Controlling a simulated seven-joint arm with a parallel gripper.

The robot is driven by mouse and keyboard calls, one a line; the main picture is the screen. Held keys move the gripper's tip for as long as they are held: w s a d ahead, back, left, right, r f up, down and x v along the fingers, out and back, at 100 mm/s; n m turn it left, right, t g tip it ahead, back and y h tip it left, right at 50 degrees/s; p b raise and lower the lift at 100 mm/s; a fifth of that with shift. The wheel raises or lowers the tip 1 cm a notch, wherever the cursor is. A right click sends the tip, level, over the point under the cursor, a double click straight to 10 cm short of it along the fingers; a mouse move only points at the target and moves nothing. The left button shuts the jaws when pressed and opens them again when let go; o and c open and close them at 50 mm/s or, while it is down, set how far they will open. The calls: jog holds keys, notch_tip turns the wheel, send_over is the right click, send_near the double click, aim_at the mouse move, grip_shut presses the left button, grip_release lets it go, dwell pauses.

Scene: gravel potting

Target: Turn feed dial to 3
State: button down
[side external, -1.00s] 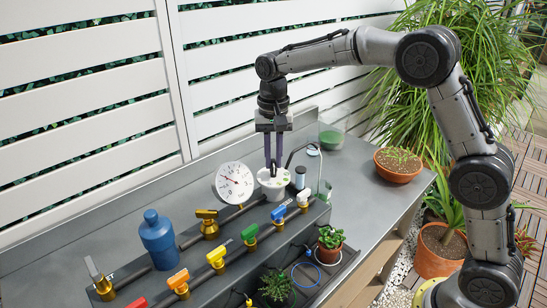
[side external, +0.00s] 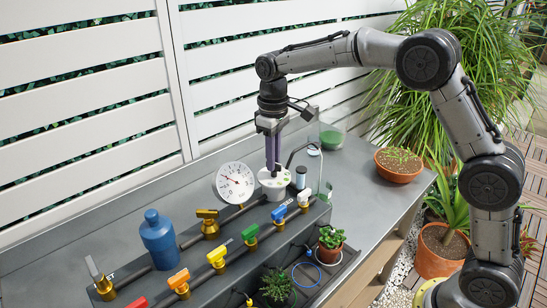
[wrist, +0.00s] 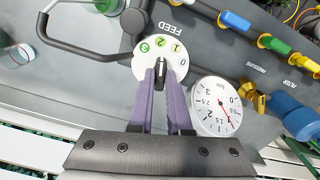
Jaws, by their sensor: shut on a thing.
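The feed dial (wrist: 146,64) is a white disc with the numbers 0, 1, 2 and 3 on it, beside the word FEED on the panel. In the side view my gripper (side external: 273,168) points straight down at the dial.
A round white gauge (side external: 235,182) stands close beside the dial. A curved dark pipe (side external: 300,151) rises on the dial's other side. Several coloured valves, a blue bottle (side external: 158,240) and potted plants stand nearby.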

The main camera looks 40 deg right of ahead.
jog(key=n, duration=0.4)
jog(key=shift+r+n, duration=0.1)
jog(key=shift+n, duration=0.2)
jog(key=n, duration=0.4)
jog(key=shift+a, duration=0.1)
jog(key=shift+n, duration=0.3)
jog(key=c, duration=0.9)
grip_release()
jog(key=shift+o, duration=0.2)
notch_tip(320, 180, up, 14)
jog(key=shift+s, duration=0.1)
